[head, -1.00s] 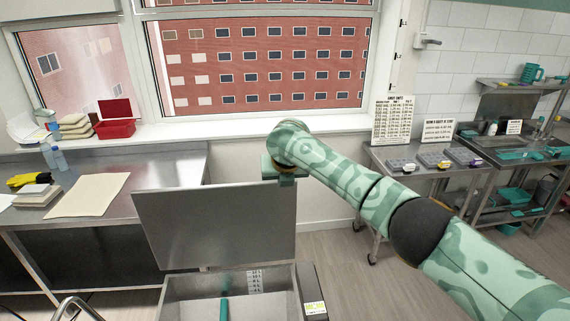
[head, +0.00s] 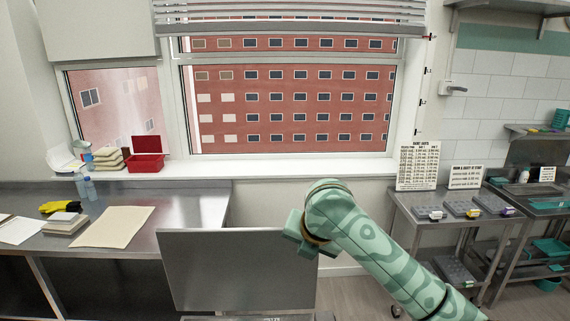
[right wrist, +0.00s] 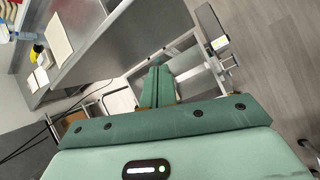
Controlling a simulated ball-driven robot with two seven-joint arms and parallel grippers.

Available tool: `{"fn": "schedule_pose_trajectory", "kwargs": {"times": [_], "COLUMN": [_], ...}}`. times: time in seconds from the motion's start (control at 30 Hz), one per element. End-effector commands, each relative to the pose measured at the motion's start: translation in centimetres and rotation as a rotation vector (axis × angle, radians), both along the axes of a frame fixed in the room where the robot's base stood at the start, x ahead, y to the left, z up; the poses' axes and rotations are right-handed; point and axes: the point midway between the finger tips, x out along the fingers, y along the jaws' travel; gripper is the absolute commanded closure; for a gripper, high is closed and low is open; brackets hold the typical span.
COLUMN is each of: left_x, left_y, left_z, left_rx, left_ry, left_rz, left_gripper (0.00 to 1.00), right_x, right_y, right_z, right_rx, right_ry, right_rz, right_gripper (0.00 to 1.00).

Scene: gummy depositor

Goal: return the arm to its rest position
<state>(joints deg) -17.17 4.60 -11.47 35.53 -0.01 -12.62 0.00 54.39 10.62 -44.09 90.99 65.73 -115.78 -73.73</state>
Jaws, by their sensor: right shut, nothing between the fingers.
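My right arm, patterned green, comes in from the lower right of the head view. Its gripper (head: 299,236) overlaps the upper right corner of an upright steel lid (head: 235,270) in the picture; whether they touch I cannot tell. In the right wrist view my right gripper's green fingers (right wrist: 157,86) lie together with nothing between them. Beyond them is a steel surface with a bin edge, partly hidden by the fingers. My left gripper is in neither view.
A steel table (head: 190,210) at left holds a beige sheet (head: 113,226), a yellow-black item (head: 60,207) and bottles. A red bin (head: 147,164) is on the sill. A steel cart (head: 410,205) with grey trays stands at right. Floor shows between lid and cart.

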Motion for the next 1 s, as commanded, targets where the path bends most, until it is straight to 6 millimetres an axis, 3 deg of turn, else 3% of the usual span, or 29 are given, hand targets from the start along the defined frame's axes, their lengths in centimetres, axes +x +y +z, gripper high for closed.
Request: {"fn": "schedule_pose_trajectory", "kwargs": {"times": [0.03,0.1,0.17,0.3,0.4,0.53,0.87,0.9,1.0], "left_x": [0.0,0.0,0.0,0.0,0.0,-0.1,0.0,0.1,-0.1], "left_y": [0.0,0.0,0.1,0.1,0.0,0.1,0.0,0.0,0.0], "left_z": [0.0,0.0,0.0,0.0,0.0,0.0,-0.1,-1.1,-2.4], "left_rx": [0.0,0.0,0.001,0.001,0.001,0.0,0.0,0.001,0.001], "left_ry": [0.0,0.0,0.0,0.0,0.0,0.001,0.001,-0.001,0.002], "left_rz": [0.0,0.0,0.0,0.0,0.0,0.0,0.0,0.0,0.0], "left_gripper": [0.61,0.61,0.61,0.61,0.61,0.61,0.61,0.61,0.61], "right_x": [-1.8,-4.1,-6.3,-11.9,-15.8,-20.4,-30.3,-29.6,-29.1], "right_y": [0.1,-0.6,-1.8,-6.4,-10.2,-14.7,-23.7,-23.1,-22.4], "right_z": [-3.2,-6.5,-9.0,-13.7,-15.6,-16.8,-16.4,-18.9,-23.5], "right_rx": [0.104,0.253,0.374,0.606,0.715,0.797,0.882,0.882,0.877], "right_ry": [0.023,0.039,0.049,0.044,0.006,-0.07,-0.33,-0.299,-0.245], "right_rz": [-0.101,-0.284,-0.454,-0.881,-1.146,-1.403,-1.819,-1.815,-1.824], "right_gripper": [1.0,1.0,1.0,1.0,1.0,1.0,1.0,1.0,1.0]}}
